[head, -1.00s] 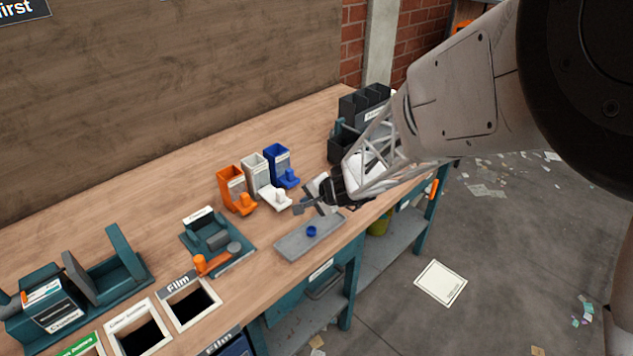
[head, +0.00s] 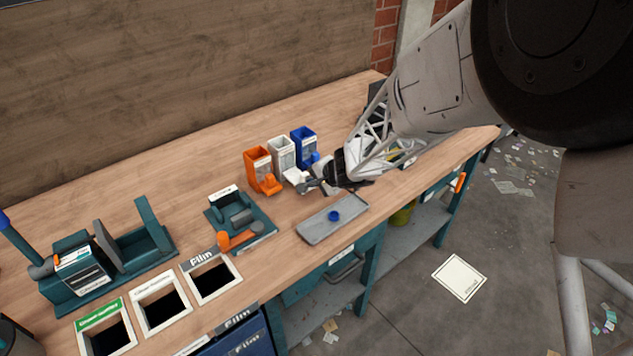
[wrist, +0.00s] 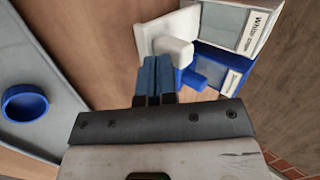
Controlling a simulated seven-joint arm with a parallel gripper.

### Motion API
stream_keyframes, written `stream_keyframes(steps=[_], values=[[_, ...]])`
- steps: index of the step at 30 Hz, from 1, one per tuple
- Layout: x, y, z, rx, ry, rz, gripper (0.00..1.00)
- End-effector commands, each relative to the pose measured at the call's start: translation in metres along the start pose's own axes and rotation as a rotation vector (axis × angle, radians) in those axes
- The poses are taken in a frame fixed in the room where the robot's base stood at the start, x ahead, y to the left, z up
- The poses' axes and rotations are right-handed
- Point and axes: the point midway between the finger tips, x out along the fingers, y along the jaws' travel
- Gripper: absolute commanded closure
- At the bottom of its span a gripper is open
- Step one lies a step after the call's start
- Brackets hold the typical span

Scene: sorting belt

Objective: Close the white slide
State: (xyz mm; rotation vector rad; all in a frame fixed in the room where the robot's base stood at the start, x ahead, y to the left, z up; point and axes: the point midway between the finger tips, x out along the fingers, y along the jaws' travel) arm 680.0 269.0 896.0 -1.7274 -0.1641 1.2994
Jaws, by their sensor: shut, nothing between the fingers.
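The white dispenser (head: 282,153) stands between the orange and blue ones, with its white slide (head: 293,175) sticking out at the front. In the wrist view the white slide (wrist: 152,32) shows as a flat plate with a blocky white knob (wrist: 172,49). My gripper (head: 306,185) is shut and empty, low over the bench in front of the slide. In the wrist view the blue fingertips (wrist: 154,62) are right at the knob's near side; I cannot tell whether they touch it.
The orange dispenser (head: 258,163) stands left and the blue dispenser (head: 303,137) right. The blue slide's knob (wrist: 194,80) is close beside my fingers. A grey tray (head: 345,222) with a small blue ring (head: 333,216) lies nearer the bench edge.

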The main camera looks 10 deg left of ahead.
Motion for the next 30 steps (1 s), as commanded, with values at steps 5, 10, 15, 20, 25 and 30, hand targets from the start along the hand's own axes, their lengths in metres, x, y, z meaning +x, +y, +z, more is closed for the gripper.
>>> stream_keyframes(steps=[5,10,15,20,25,30], values=[[0.000,0.000,0.000,0.000,0.000,0.000,1.00],[0.004,-0.004,-0.001,-0.001,-0.001,0.000,1.00],[0.021,-0.020,-0.004,-0.001,-0.003,-0.001,1.00],[0.039,-0.037,-0.008,-0.002,-0.002,-0.001,1.00],[0.048,-0.045,-0.010,0.000,-0.002,0.000,1.00],[0.049,-0.046,-0.010,0.000,-0.001,-0.001,1.00]])
